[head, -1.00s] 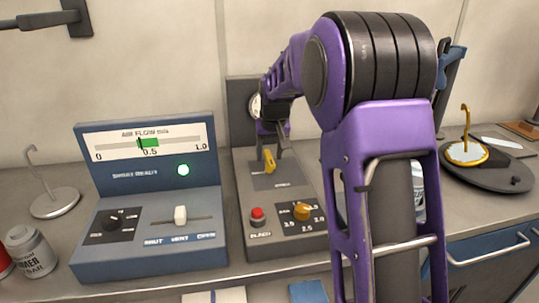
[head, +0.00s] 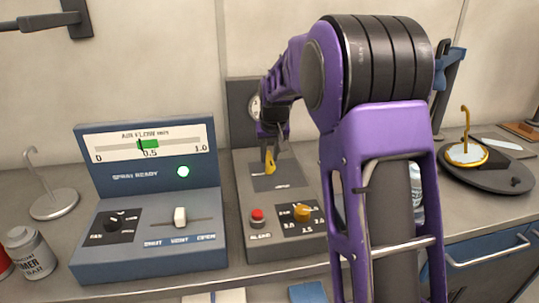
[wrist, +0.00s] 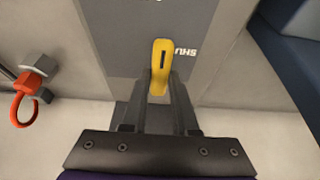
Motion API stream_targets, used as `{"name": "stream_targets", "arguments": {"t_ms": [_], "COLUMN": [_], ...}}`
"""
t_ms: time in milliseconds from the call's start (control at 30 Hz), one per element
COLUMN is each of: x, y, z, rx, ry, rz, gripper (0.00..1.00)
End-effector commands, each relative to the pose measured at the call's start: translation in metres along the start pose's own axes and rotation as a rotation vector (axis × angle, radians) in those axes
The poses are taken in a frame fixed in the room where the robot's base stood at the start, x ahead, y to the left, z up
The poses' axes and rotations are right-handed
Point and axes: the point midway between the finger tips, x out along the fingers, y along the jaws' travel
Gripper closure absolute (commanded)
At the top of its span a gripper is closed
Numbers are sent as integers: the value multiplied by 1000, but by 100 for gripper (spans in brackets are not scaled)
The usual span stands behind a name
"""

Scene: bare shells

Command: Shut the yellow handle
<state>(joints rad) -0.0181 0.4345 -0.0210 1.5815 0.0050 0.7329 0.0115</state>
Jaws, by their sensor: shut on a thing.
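The yellow handle (head: 270,163) sits on a dark plate on the upper part of the grey control box (head: 246,217). It also shows in the wrist view (wrist: 161,62), standing out from the grey panel with a dark slot in its face. My gripper (head: 269,150) reaches down to it from above. In the wrist view my gripper (wrist: 158,84) has its two fingers closed on the sides of the handle's near end. Part of a label reading "SHU" shows beside the handle in the wrist view. The handle's base is partly hidden.
A blue air flow console (head: 150,200) with a lit green lamp stands left of the grey box. An orange ring (wrist: 25,108) shows left in the wrist view.

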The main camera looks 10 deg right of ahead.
Motion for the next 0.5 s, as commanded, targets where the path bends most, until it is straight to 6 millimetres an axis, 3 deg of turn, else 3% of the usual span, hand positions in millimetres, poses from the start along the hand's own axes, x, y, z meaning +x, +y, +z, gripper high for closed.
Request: {"name": "stream_targets", "arguments": {"t_ms": [500], "x": [-1], "y": [-4], "z": [-1], "rx": [292], "ry": [0], "rz": [124], "gripper": [100]}}
